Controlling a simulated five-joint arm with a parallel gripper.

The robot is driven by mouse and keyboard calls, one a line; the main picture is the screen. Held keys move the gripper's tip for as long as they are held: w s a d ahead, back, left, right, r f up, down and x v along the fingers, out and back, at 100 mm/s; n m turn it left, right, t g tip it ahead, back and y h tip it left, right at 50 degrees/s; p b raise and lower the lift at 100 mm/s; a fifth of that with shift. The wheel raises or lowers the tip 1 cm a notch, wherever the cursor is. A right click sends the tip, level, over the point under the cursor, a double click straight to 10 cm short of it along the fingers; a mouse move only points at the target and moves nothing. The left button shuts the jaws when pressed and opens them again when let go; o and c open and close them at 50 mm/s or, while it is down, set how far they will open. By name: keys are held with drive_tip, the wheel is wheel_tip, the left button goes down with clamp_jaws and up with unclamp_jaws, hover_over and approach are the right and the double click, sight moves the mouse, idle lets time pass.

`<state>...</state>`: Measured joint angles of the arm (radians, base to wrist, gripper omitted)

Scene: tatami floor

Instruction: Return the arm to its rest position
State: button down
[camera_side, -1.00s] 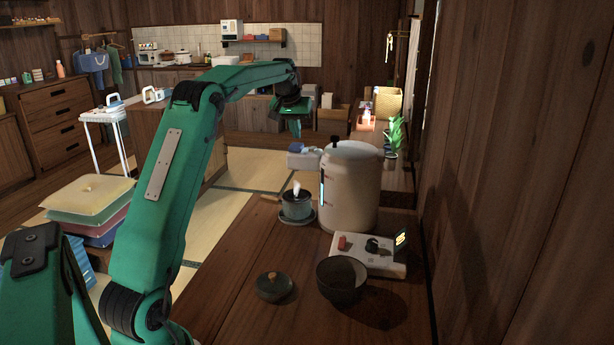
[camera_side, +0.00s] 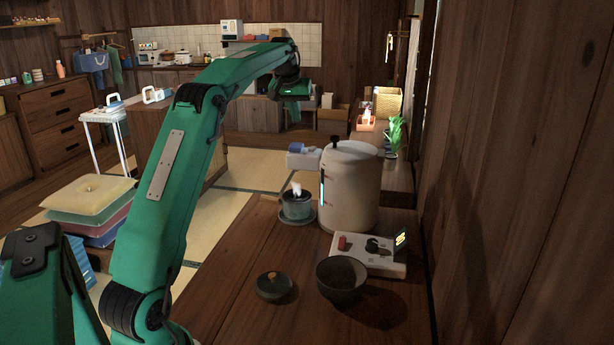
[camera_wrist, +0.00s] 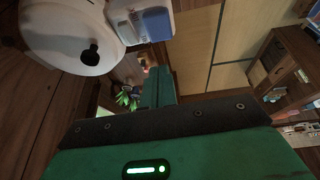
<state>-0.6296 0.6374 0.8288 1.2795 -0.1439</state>
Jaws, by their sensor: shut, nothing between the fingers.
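My green arm reaches over the wooden counter, its wrist raised high. My gripper (camera_side: 294,108) hangs in the air above and behind the white dispenser (camera_side: 349,187), apart from everything. It is shut and empty. In the wrist view its green fingers (camera_wrist: 163,80) are together, with nothing between them. The dispenser's pale top (camera_wrist: 70,35) shows at the upper left there. A dark teal cup (camera_side: 296,206) with a steaming top stands on a saucer beside the dispenser.
On the counter are a dark bowl (camera_side: 342,280), a small lidded dish (camera_side: 274,287) and a white control box (camera_side: 368,257). A plant (camera_side: 395,135) stands behind. Stacked cushions (camera_side: 88,195) are at left. A wooden wall (camera_side: 510,170) bounds the right.

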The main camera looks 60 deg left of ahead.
drive_tip(key=shift+d, duration=0.1)
drive_tip(key=s+d+r+m, duration=0.1)
drive_tip(key=s+d, duration=0.2)
drive_tip(key=d, duration=0.5)
drive_tip(key=s+d+r+m+t+h, duration=0.15)
drive_tip(key=s+d, duration=0.25)
drive_tip(key=d, duration=0.4)
drive_tip(key=s+d+r+m+g, duration=0.1)
drive_tip(key=s+d+r+m, duration=0.15)
drive_tip(key=d, duration=0.55)
drive_tip(key=s+d+f+m, duration=0.2)
drive_tip(key=s+d+f, duration=0.4)
drive_tip(key=s, duration=0.4)
drive_tip(key=s+d+f+m+t+h, duration=0.1)
drive_tip(key=s+d+f, duration=0.5)
drive_tip(key=s, duration=0.3)
drive_tip(key=shift+s+d+f+m, duration=0.3)
drive_tip(key=shift+s+d+m, duration=0.1)
drive_tip(key=shift+d, duration=0.3)
